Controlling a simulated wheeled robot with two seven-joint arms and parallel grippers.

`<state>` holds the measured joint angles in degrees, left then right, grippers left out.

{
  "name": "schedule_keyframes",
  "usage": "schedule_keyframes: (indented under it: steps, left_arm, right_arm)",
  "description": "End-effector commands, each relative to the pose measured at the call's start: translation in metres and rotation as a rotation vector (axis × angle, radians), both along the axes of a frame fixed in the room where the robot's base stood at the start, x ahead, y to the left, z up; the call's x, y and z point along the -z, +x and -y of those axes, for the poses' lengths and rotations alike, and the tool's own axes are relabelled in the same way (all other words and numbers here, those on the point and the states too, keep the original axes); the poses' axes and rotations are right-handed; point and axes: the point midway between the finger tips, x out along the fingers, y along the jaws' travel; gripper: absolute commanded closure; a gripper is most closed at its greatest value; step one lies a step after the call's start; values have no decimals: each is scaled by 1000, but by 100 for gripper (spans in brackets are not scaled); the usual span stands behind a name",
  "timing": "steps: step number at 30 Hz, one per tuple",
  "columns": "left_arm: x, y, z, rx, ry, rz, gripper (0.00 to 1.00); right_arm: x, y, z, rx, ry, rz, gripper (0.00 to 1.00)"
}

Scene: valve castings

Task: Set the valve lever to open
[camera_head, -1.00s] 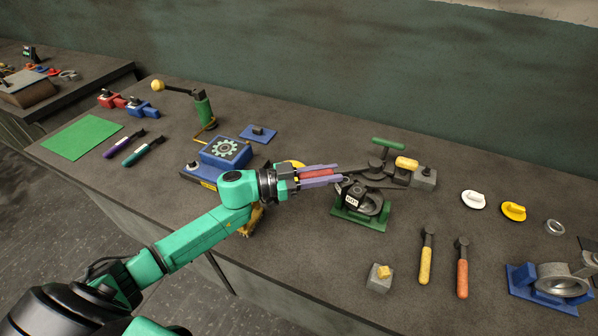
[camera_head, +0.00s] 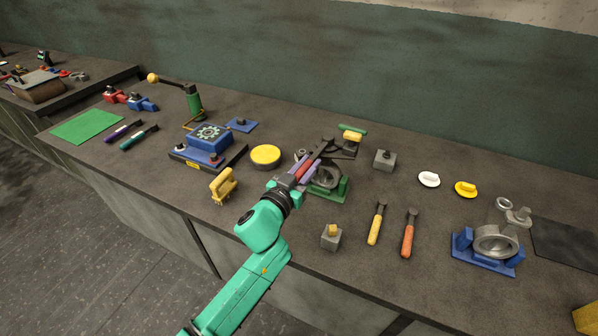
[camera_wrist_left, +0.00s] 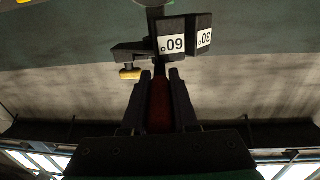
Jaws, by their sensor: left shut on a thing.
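The valve (camera_head: 327,178) stands on a green base (camera_head: 335,194) near the middle of the bench, partly hidden behind my left gripper. Its lever (camera_head: 321,149) has a dark bar and a red grip, and slants up and to the right in the head view. My left gripper (camera_head: 310,168) is shut on the red grip, which also shows between the dark fingers in the left wrist view (camera_wrist_left: 160,105). My right gripper is out of view.
A yellow grip (camera_head: 353,137) and a green bar (camera_head: 352,129) stand just behind the valve. A grey block (camera_head: 385,160) is to its right. A yellow-topped round tin (camera_head: 265,155) and a yellow handle (camera_head: 223,187) are to the left, and two handled tools (camera_head: 376,224) lie in front right.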

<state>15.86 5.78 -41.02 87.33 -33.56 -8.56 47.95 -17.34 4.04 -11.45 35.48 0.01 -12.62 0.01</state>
Motion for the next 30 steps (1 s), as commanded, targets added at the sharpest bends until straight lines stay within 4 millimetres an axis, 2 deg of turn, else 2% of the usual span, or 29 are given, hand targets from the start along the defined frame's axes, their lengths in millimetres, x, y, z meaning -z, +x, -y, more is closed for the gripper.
schedule_keyframes:
  steps: [1,6,22,23,24,25,30]
  left_arm:
    - [0,-2,4,-18,-12,3,100]
    - [-1,-3,7,-77,-8,3,100]
    - [-3,-4,9,-104,-4,6,100]
    - [-3,-4,9,-104,-4,6,64]
    - [-3,-4,9,-104,-3,5,49]
    - [-3,-4,9,-104,-3,5,43]
    - [-2,-4,9,-103,-2,3,43]
  right_arm:
    - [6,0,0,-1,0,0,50]
    - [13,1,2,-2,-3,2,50]
    - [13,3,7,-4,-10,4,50]
    - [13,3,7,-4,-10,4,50]
    - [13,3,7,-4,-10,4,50]
    - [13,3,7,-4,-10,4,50]
    - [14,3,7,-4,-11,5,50]
